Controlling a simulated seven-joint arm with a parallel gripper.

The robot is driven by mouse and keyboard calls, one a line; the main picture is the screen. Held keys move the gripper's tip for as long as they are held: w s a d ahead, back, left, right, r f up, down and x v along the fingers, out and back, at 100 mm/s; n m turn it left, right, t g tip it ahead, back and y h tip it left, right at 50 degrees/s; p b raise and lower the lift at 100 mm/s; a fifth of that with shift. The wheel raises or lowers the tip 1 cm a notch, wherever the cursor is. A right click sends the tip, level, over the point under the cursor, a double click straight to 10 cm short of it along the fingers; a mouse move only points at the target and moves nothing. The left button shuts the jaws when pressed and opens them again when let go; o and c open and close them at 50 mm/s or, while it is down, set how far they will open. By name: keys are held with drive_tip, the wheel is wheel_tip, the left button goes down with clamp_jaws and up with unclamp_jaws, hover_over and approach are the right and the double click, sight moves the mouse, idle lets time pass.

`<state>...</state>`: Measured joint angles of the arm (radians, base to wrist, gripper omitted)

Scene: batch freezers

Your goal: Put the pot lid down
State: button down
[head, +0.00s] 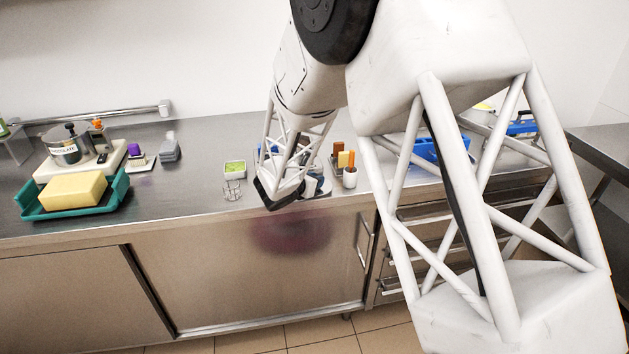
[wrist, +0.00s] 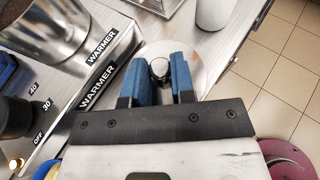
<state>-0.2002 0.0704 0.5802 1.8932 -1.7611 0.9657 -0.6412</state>
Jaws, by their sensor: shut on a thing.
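My gripper (wrist: 160,70) has its blue fingers shut on the round dark knob of the pot lid (wrist: 196,58). The lid is a shiny pale metal disc, seen from above in the wrist view, lying beyond and around the fingers. In the head view my gripper (head: 313,184) and the lid (head: 322,193) are near the counter's front edge, partly hidden by my arm. I cannot tell whether the lid touches the counter.
In the wrist view a warmer (wrist: 108,65) with a metal pot (wrist: 75,28) stands left of the lid, and a white cup (wrist: 212,13) stands beyond it. In the head view, a wire stand (head: 232,191) and a green-filled tub (head: 235,169) are left of my gripper. Bare counter (head: 190,195) lies further left.

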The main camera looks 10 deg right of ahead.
drive_tip(key=shift+f, duration=0.15)
drive_tip(key=c, duration=1)
unclamp_jaws()
drive_tip(key=shift+o, duration=0.2)
drive_tip(key=v, duration=1.2)
drive_tip(key=shift+r, duration=0.2)
drive_tip(key=shift+w, duration=0.1)
